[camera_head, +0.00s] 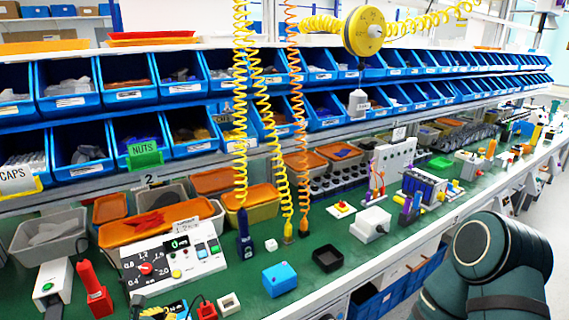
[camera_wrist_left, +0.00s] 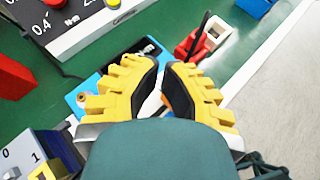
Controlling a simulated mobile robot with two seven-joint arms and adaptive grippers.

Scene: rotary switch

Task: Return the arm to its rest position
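My left gripper (camera_wrist_left: 162,70) shows in the left wrist view with yellow ribbed fingers and black inner pads. A narrow gap shows between the fingers, over a blue plate (camera_wrist_left: 86,88) with small parts on it. No held thing is clear. A white panel (camera_head: 172,262) with a red dial knob (camera_head: 147,268) and a number scale stands beyond, apart from the gripper. A grey-blue switch block (camera_wrist_left: 22,153) marked 0 and 1 is at the wrist view's lower left. My right arm (camera_head: 495,262) is folded at the head view's right; its gripper is out of view.
A green bench top (camera_head: 330,285) carries a blue box (camera_head: 279,279), a black tray (camera_head: 327,258) and a red upright tool (camera_head: 94,290). Coiled hoses (camera_head: 240,110) hang over it. Blue bins (camera_head: 125,95) line the back. Grey floor (camera_wrist_left: 285,100) lies beyond the bench edge.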

